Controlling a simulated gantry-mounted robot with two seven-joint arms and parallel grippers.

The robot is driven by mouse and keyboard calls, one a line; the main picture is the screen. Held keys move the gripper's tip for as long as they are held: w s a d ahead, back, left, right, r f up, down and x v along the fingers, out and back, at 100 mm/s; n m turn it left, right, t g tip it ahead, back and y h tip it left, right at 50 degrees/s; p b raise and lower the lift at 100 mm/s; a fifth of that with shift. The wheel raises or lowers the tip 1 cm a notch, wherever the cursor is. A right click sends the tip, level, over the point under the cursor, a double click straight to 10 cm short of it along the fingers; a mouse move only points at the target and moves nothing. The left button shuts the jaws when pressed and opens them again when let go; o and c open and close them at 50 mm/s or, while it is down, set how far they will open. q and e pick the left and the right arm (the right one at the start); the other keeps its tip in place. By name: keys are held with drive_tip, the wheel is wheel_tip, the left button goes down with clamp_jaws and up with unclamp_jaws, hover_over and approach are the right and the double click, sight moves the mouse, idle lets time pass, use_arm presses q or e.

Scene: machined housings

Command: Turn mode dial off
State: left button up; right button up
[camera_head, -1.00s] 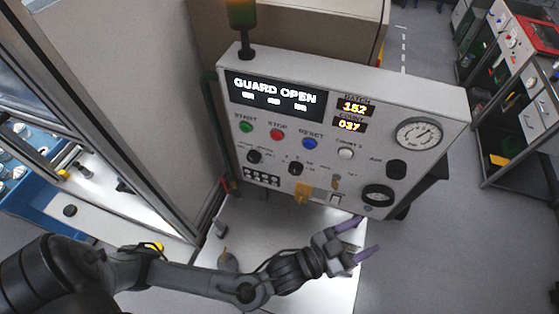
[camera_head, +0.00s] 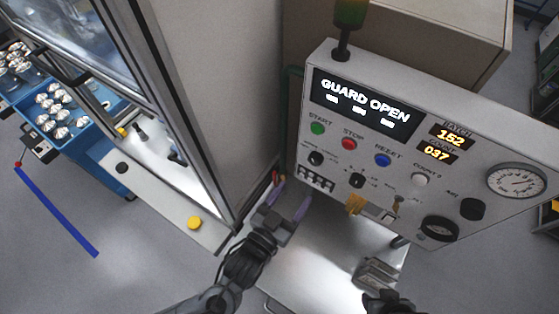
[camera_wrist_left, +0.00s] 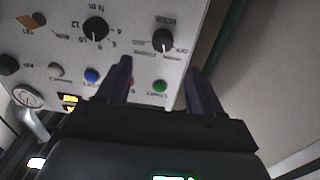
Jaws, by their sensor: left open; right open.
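The grey control panel (camera_head: 440,140) carries two small black dials below its coloured buttons. The left one (camera_head: 316,158) has a pointer and small labels I cannot read; it also shows in the left wrist view (camera_wrist_left: 162,40). The other dial (camera_head: 357,180) has numbers around it in the left wrist view (camera_wrist_left: 95,28). My left gripper (camera_head: 291,196) is open and empty, below and left of the dials. In the left wrist view its fingers (camera_wrist_left: 159,66) point towards the panel, the left dial just beyond the gap. My right gripper (camera_head: 378,272) is low in view, its fingers hard to make out.
The display (camera_head: 365,103) reads GUARD OPEN. Green (camera_head: 317,128), red (camera_head: 348,143) and blue (camera_head: 382,160) buttons sit above the dials. A tall cabinet (camera_head: 225,100) stands close to the left of my left gripper.

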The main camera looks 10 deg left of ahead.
sight(313, 163)
use_arm(q)
drive_tip(key=p+x, duration=0.3)
drive_tip(key=x, duration=0.6)
drive_tip(key=shift+w+a+r, duration=0.1)
drive_tip(key=shift+w+a, duration=0.05)
drive_tip(key=shift+w, duration=0.7)
drive_tip(key=c, duration=1.1)
drive_tip(key=shift+o, duration=0.2)
